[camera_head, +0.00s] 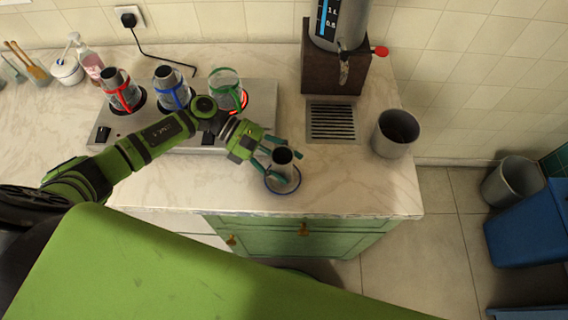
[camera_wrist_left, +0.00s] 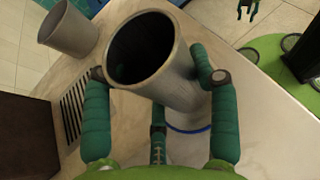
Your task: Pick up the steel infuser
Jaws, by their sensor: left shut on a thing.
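The steel infuser (camera_head: 284,168) is a grey open-topped cylinder near the counter's front edge, at or above a blue-rimmed saucer (camera_head: 268,187). My left gripper (camera_head: 281,153) is shut on it. In the left wrist view, the gripper's green fingers (camera_wrist_left: 157,84) hold the infuser (camera_wrist_left: 175,83) from both sides, its dark mouth facing the camera. The saucer's blue rim (camera_wrist_left: 190,130) shows behind it. I cannot tell whether the infuser touches the saucer. A small dark green claw, probably my right gripper (camera_wrist_left: 247,9), shows at the top edge; its state is unclear.
A hotplate (camera_head: 262,105) carries glass pots with red (camera_head: 122,98), blue (camera_head: 172,96) and green (camera_head: 228,90) bands, close behind my left arm. A samovar (camera_head: 338,25), a drip grate (camera_head: 332,121) and a grey bin (camera_head: 394,134) stand to the right.

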